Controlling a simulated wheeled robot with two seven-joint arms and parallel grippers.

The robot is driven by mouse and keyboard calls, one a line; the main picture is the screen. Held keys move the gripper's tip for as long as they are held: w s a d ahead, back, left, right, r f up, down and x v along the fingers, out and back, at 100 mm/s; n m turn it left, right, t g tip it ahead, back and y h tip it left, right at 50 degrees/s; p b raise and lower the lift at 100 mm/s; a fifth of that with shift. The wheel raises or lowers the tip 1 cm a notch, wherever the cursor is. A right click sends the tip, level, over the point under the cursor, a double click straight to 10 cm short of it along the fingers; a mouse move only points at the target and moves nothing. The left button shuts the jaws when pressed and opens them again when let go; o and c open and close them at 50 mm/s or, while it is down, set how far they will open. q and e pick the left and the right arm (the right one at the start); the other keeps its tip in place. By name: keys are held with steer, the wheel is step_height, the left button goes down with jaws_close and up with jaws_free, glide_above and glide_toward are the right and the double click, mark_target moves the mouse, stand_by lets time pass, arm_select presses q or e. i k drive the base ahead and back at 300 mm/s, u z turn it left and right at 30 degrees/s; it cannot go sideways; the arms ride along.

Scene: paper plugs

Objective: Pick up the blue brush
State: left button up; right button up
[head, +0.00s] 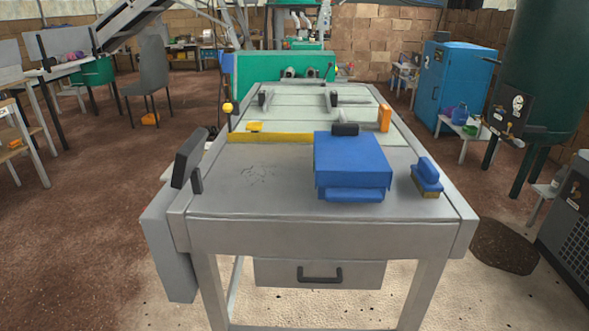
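The blue brush (427,174) stands on the grey metal table near its right edge, in the head view. Neither of my grippers shows in this view.
The large blue block (352,160) sits on the table (265,205) at centre right. A dark upright panel (188,158) stands at the left edge. An orange block (384,118) and yellow strip (270,138) are farther back. The table's front left is clear.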

mark_target(425, 175)
steer(key=k, duration=0.5)
steer(key=z, duration=1.1)
steer(key=i, duration=0.95)
